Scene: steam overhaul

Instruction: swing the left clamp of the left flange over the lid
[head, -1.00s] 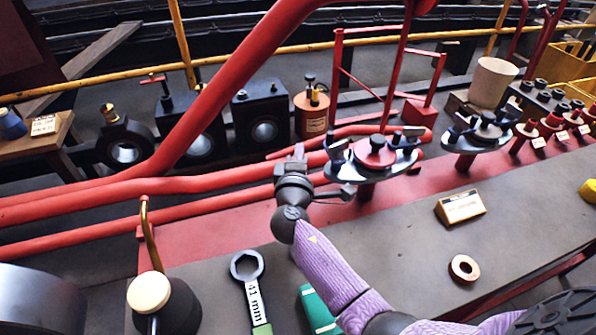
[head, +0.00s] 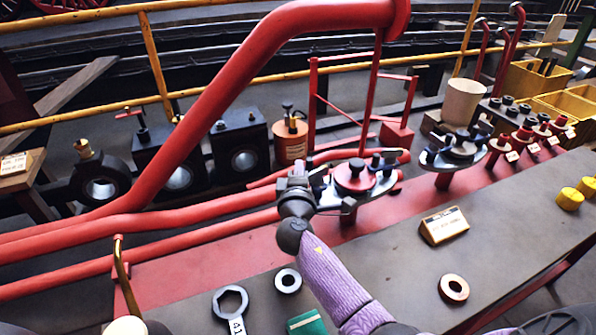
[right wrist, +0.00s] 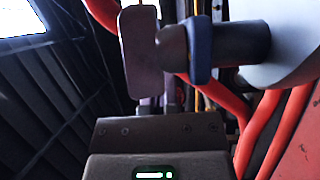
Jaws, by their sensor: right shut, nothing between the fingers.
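The left flange (head: 335,196) stands on the red base, with a red lid (head: 354,176) and a dark knob on it. Its left clamp (head: 319,177), blue and dark, is at the flange's left edge, partly hidden by my right gripper. My right gripper (head: 296,170) is shut and empty, just left of this clamp. In the right wrist view the shut fingers (right wrist: 140,50) are beside a blue piece with a dark cylinder (right wrist: 198,50), seemingly the clamp; I cannot tell whether they touch. My left gripper is not in view.
The right flange (head: 430,160) stands farther right. A thick red pipe (head: 215,95) slants across at the left. On the grey bench lie a sign block (head: 444,225), a copper-coloured ring (head: 454,288), a grey ring (head: 288,281) and a wrench (head: 231,302).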

